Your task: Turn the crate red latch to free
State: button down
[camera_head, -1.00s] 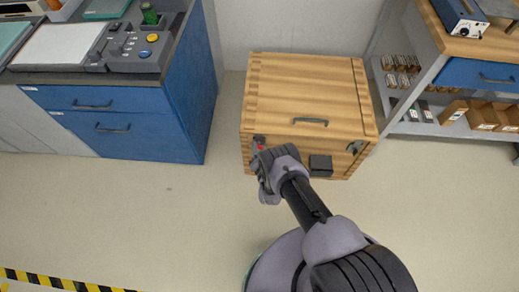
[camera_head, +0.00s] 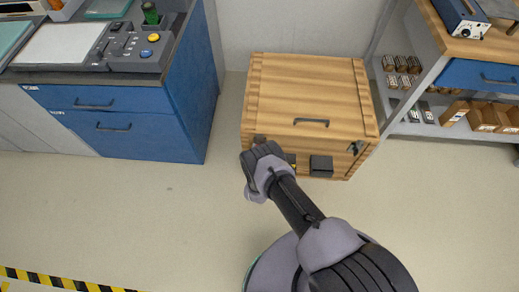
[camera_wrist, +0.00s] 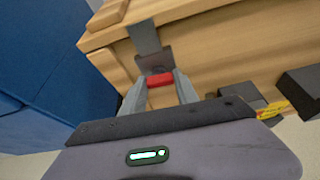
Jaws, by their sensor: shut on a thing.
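The wooden crate (camera_head: 310,90) stands on the floor with its lid closed and a dark handle on top. In the wrist view its front (camera_wrist: 230,60) fills the upper right. The red latch (camera_wrist: 159,79) is between my gripper's fingertips (camera_wrist: 160,86), below a grey metal plate on the crate's front. My gripper is shut on the red latch. In the head view my gripper (camera_head: 254,150) is at the crate's front left edge, and my wrist hides the red latch there.
A dark box (camera_head: 321,166) and another dark latch (camera_head: 355,147) are on the crate's front right. A blue cabinet (camera_head: 150,130) stands to the left, and a shelf (camera_head: 440,125) to the right. The floor in front is clear.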

dwell(0.4)
jog(key=c, duration=0.9)
grip_release()
jog(key=p+v, duration=0.8)
jog(key=v, duration=0.9)
jog(key=shift+s+r, duration=0.1)
jog(key=shift+s, duration=0.05)
